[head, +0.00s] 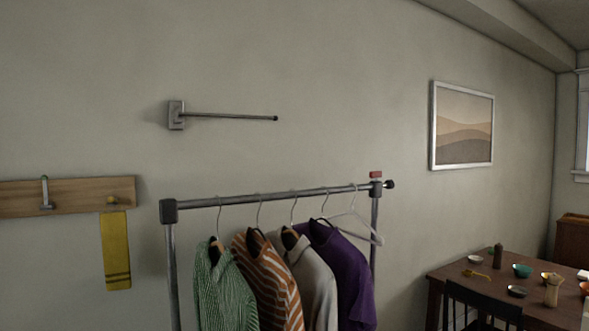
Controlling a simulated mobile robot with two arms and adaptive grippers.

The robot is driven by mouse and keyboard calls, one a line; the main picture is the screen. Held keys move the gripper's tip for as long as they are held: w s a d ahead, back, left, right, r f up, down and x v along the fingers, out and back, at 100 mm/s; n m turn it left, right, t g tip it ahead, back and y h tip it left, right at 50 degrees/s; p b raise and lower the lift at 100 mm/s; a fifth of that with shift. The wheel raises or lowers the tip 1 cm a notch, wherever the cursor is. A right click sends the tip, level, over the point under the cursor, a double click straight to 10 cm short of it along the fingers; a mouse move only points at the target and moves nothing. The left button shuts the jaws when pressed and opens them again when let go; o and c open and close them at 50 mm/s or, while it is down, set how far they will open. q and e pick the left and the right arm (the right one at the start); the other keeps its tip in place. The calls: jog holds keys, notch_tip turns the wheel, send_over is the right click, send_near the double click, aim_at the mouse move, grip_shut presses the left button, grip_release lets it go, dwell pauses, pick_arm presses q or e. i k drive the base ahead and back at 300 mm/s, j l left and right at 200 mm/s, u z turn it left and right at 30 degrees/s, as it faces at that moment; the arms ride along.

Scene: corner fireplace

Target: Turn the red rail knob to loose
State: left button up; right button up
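The red rail knob (376,175) sits on top of the right corner joint of a metal clothes rail (290,195), just above the dark clamp. Its face is small, and its exact setting cannot be read. A dark round end cap (390,184) sticks out to the right of the joint. Several garments hang on the rail: a green striped one (222,285), an orange and white striped one (268,280), a grey one (313,285) and a purple one (345,270). An empty white hanger (362,228) hangs nearest the knob. Neither of my grippers shows in the head view.
A wooden peg board (70,196) with a yellow cloth (116,250) is on the wall at left. A metal wall arm (228,117) is above the rail. A dark table (450,287) with dishes and a chair (480,305) stand at lower right. The wall around the knob is clear.

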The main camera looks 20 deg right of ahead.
aim_at(374, 175)
jog(key=i+l+u, duration=0.1)
jog(key=l+u, duration=0.3)
jog(key=l, duration=0.2)
jog(key=l+u, duration=0.35)
jog(key=l, duration=0.3)
jog(key=l+u, duration=0.4)
jog(key=l, duration=0.25)
jog(key=k+l+u, duration=0.15)
jog(key=l+u, duration=0.2)
jog(key=l, duration=0.25)
